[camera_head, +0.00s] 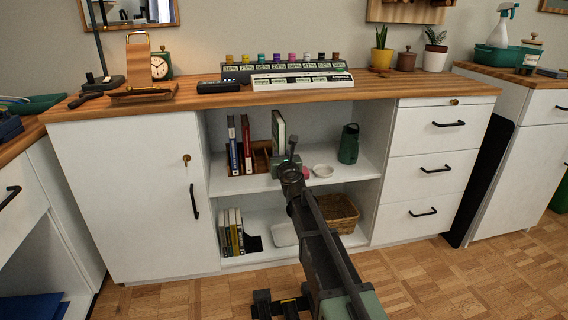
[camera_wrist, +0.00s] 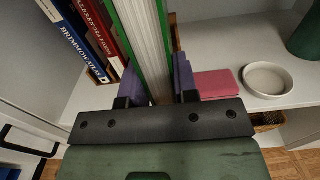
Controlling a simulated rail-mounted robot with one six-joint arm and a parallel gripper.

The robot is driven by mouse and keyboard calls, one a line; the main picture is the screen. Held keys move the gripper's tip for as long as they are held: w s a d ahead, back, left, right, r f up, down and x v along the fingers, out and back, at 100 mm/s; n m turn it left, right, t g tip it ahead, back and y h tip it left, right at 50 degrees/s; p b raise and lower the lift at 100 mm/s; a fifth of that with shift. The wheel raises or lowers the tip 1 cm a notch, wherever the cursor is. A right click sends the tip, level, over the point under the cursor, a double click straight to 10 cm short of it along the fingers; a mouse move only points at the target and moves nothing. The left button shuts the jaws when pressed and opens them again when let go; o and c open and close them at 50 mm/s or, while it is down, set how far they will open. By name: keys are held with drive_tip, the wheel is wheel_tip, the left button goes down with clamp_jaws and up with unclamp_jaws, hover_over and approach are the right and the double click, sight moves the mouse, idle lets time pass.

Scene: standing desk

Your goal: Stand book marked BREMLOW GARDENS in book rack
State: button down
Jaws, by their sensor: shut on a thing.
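My gripper (camera_head: 286,164) is inside the upper shelf opening, shut on a green book (camera_head: 278,130) with white pages. In the wrist view the same green book (camera_wrist: 146,35) stands between the two pads of my gripper (camera_wrist: 157,88), page edges towards me. No title on it is readable. The book looks upright, just right of or over the right part of the wooden book rack (camera_head: 262,157); I cannot tell whether it touches the rack. A blue book (camera_wrist: 73,38) and a red book (camera_wrist: 100,28) stand at the rack's left.
Right of my gripper on the shelf are a pink block (camera_wrist: 215,84), a white dish (camera_head: 323,171) and a dark green container (camera_head: 349,144). The lower shelf holds several books (camera_head: 231,232) and a wicker basket (camera_head: 340,212). A cabinet side wall is at the left.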

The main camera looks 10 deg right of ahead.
drive_tip(key=w, duration=1.2)
wheel_tip(320, 180, down, 4)
drive_tip(key=b, duration=0.4)
drive_tip(key=shift+w, duration=0.1)
drive_tip(key=shift+f+b, duration=0.4)
drive_tip(key=c, duration=0.8)
unclamp_jaws()
drive_tip(key=shift+r, duration=0.1)
drive_tip(key=s, duration=1.1)
